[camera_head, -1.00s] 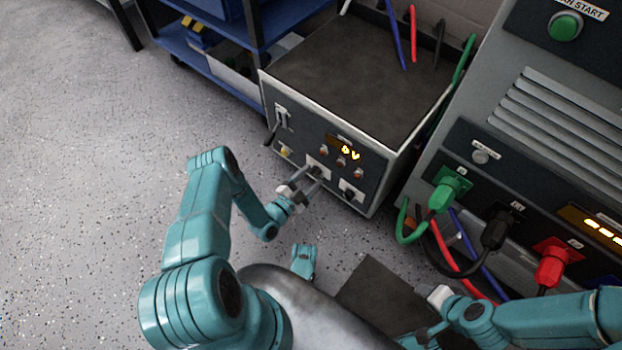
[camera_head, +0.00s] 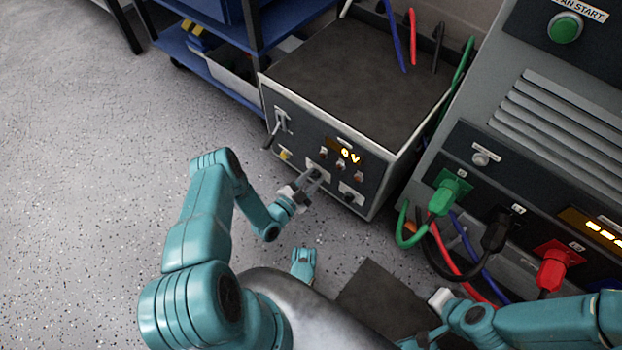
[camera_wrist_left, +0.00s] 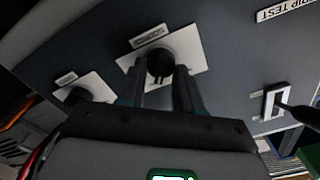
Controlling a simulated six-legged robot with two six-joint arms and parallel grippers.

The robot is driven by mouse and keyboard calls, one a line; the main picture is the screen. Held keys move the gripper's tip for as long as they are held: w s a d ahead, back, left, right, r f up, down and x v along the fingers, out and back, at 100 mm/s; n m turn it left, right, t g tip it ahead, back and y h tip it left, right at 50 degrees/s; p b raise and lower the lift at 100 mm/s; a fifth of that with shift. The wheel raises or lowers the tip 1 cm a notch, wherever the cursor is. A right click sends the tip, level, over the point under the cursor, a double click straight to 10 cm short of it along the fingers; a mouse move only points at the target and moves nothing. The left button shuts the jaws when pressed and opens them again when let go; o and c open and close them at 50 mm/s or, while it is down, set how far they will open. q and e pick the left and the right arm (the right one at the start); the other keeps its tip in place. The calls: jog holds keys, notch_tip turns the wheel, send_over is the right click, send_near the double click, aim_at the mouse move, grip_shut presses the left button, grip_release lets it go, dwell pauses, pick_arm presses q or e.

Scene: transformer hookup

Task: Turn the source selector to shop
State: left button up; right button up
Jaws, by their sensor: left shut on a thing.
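The source selector is a round dark knob on a white plate on the front panel of the grey box (camera_head: 365,173). In the left wrist view the knob (camera_wrist_left: 160,64) stands between the fingertips of my left gripper (camera_wrist_left: 163,78), which is shut on it. In the head view my left gripper (camera_head: 310,181) reaches the panel from the front left and partly hides the knob. The plate's label is too small to read. My right arm (camera_head: 540,318) comes in at the lower right; I cannot make out its gripper's fingers.
A second knob (camera_head: 348,196) sits right of the selector. A lever switch (camera_head: 281,121) is at the panel's left, and a lit display (camera_head: 347,153) reads 0 V. A grey cabinet (camera_head: 550,110) with green, black and red plugs stands right. A blue shelf cart (camera_head: 215,72) stands behind.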

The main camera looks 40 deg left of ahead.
pick_arm(q)
jog(key=shift+a+n, duration=0.15)
jog(key=shift+n, duration=3.6)
jog(key=shift+a+n, duration=0.15)
jog(key=shift+n, duration=3.6)
jog(key=o, duration=1)
jog(key=s+p, duration=0.1)
jog(key=s, duration=0.4)
jog(key=s+a+p, duration=0.1)
jog(key=s+p, duration=0.1)
jog(key=s, duration=0.4)
jog(key=s+p, duration=0.1)
jog(key=s, duration=0.4)
jog(key=shift+s+a+p, duration=0.15)
jog(key=shift+s+p, duration=0.05)
jog(key=shift+p, duration=0.15)
pick_arm(e)
jog(key=shift+g, duration=0.7)
jog(key=s+r, duration=0.2)
jog(key=r, duration=0.1)
jog(key=s+r, duration=0.1)
jog(key=shift+s+a+r, duration=0.25)
jog(key=shift+a+r, duration=0.05)
jog(key=shift+a, duration=0.05)
